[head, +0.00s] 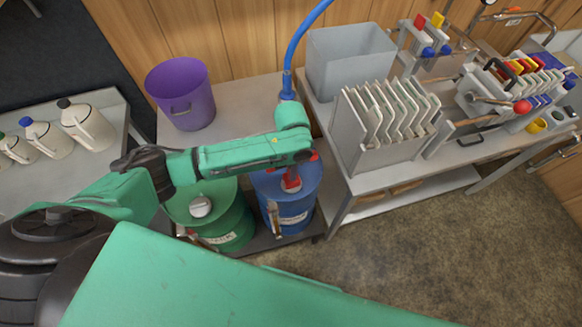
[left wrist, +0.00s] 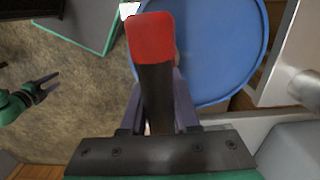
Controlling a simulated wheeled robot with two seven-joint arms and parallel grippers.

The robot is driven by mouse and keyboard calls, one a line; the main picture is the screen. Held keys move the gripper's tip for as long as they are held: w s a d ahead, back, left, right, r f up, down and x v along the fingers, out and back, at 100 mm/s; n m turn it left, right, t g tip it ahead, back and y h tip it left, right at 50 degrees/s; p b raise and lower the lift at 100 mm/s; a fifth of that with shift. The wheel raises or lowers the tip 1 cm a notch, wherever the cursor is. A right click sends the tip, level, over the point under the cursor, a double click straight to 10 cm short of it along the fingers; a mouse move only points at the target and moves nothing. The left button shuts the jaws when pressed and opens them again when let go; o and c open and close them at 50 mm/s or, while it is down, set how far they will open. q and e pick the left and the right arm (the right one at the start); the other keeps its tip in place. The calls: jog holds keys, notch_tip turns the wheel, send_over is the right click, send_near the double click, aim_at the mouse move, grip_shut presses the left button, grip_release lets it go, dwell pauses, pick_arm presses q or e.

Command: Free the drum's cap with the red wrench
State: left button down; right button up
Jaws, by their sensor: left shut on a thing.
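The blue drum (head: 300,211) stands on a low stand, below my left gripper (head: 291,176). It also shows behind the gripper in the left wrist view (left wrist: 225,50). My left gripper is shut on the red wrench (left wrist: 152,38), whose red end and dark bar fill the middle of that view. Red parts show at the blue drum's top in the head view. The blue drum's cap is hidden, and I cannot tell whether the wrench touches it. The green drum (head: 233,221) beside it has a pale cap (head: 201,206). My right gripper (left wrist: 51,84) is open and empty over the floor.
A purple bucket (head: 181,95) stands on the bench behind the drums. A blue hose (head: 299,45) comes down near my left wrist. A rack of pale plates (head: 390,115) and a grey bin (head: 347,60) stand right. White jugs (head: 88,128) stand left. Floor at right is clear.

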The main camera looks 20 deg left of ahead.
pick_arm(q)
jog(key=shift+r+n+p, duration=0.15)
jog(key=shift+n+p, duration=2.15)
jog(key=shift+n, duration=0.4)
jog(key=shift+d+n+p, duration=0.1)
jog(key=shift+n+p, duration=0.5)
jog(key=shift+p, duration=0.2)
jog(key=n+p, duration=0.2)
jog(key=n, duration=0.1)
jog(key=shift+n, duration=0.3)
jog(key=shift+p, duration=0.4)
jog(key=shift+n, duration=0.5)
